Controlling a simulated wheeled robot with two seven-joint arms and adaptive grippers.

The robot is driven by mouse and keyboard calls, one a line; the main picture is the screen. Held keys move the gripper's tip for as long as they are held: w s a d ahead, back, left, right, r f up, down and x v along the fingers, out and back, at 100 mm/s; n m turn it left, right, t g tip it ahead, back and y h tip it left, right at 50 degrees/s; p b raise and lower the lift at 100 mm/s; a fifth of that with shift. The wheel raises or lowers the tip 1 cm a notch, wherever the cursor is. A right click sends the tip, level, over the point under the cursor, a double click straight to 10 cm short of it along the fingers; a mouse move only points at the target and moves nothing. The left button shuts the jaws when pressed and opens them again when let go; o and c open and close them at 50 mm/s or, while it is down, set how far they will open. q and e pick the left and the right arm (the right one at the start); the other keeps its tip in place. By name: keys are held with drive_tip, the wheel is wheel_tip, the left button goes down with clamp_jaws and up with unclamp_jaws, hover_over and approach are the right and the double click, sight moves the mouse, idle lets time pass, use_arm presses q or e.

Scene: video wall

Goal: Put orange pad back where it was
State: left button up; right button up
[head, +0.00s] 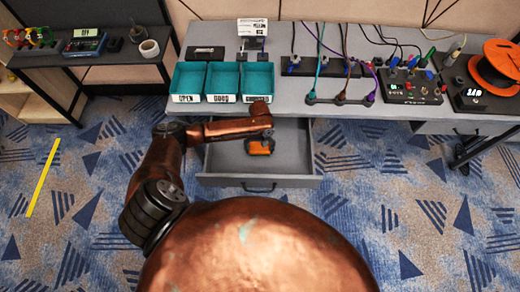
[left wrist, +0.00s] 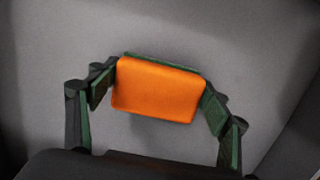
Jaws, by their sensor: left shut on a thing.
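The orange pad (head: 259,149) is in my left gripper (head: 261,144), inside the open grey drawer (head: 225,158) below the desk. In the left wrist view the orange pad (left wrist: 158,90) lies between the two dark fingers with green pads, one at each end. The fingers are shut on it. The plain grey drawer floor is behind it; I cannot tell whether the pad touches it. My arm partly covers the drawer's left side and back. My right gripper is not in view.
Three teal bins (head: 222,80) stand on the desk above the drawer, near its front edge. Cables and a power strip (head: 322,65), a small control box (head: 410,87) and an orange reel (head: 497,67) are to the right. The drawer looks otherwise empty.

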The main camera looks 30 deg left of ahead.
sight(260, 146)
use_arm(q)
drive_tip(key=o, duration=1.1)
wheel_tip(260, 146, up, 12)
drive_tip(key=w+p, duration=0.1)
drive_tip(key=p, duration=0.1)
drive_tip(key=shift+a+p, duration=0.35)
drive_tip(key=shift+w, duration=0.1)
